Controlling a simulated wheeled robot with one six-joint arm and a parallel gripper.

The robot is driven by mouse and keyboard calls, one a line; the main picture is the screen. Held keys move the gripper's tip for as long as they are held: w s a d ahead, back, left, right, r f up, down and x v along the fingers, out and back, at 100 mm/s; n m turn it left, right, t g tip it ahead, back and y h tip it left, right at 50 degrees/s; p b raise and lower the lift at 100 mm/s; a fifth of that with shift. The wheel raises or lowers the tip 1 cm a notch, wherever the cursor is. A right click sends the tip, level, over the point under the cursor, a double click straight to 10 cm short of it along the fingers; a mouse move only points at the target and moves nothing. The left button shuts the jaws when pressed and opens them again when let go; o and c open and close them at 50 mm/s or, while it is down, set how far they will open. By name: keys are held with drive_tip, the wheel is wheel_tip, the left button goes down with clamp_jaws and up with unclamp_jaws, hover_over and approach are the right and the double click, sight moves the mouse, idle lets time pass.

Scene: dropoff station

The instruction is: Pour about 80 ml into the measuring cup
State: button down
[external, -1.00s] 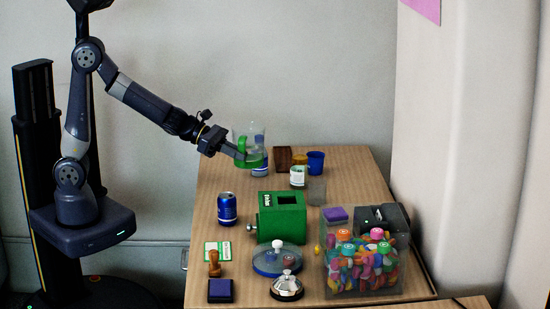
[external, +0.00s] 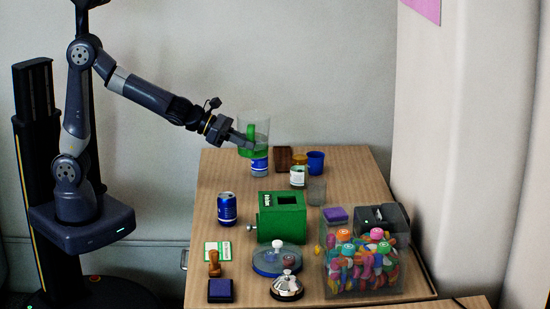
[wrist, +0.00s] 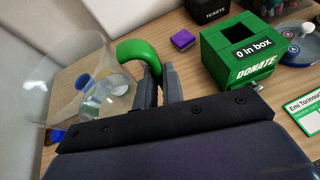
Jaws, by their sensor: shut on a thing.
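My gripper (external: 238,139) is shut on the green handle of a clear pitcher (external: 262,127). The pitcher is held in the air above the far left of the table and looks roughly upright in the external view. In the wrist view its clear wall (wrist: 60,85) and green handle (wrist: 141,52) show at the left, the handle at the jaws. A small clear cup (external: 317,192) stands on the table to the right; I cannot tell whether it is the measuring cup. A blue-labelled container (external: 260,168) stands below the pitcher, partly hidden. Liquid level is unclear.
A brown box (external: 284,160), white-labelled jar (external: 297,178) and blue cup (external: 316,162) stand at the back. A blue can (external: 227,208) and green donation box (external: 282,222) stand nearer. A clear bin (external: 362,270) fills the front right.

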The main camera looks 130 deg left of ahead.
drive_tip(key=w+d, duration=0.1)
drive_tip(key=w, duration=0.6)
drive_tip(key=w+d+f+m+t+h+p, duration=0.1)
drive_tip(key=w, duration=0.7)
drive_tip(key=w+d+m, duration=0.1)
drive_tip(key=w+d, duration=0.1)
drive_tip(key=w, duration=0.6)
drive_tip(key=shift+f+p, duration=0.25)
drive_tip(key=shift+p, duration=0.05)
drive_tip(key=shift+s+r, duration=0.1)
drive_tip(key=s+a+r+n+t+h+p, duration=0.2)
drive_tip(key=s+a+r+n+h+p, duration=0.1)
drive_tip(key=a+n+p, duration=0.3)
drive_tip(key=shift+s+r+t, duration=0.2)
drive_tip(key=shift+r+t, duration=0.2)
drive_tip(key=shift+r, duration=0.35)
drive_tip(key=shift+s+a+r+n, duration=0.1)
drive_tip(key=shift+n, duration=0.2)
drive_tip(key=shift+s+a+r+n+t+h+p, duration=0.15)
drive_tip(key=shift+a+r+n+t+h+p, duration=0.1)
drive_tip(key=shift+r+n+p, duration=0.25)
drive_tip(key=shift+s+a+r+n+t+h+p, duration=0.1)
drive_tip(key=shift+a+r+n+t+h+p, duration=0.15)
drive_tip(key=shift+p, duration=0.4)
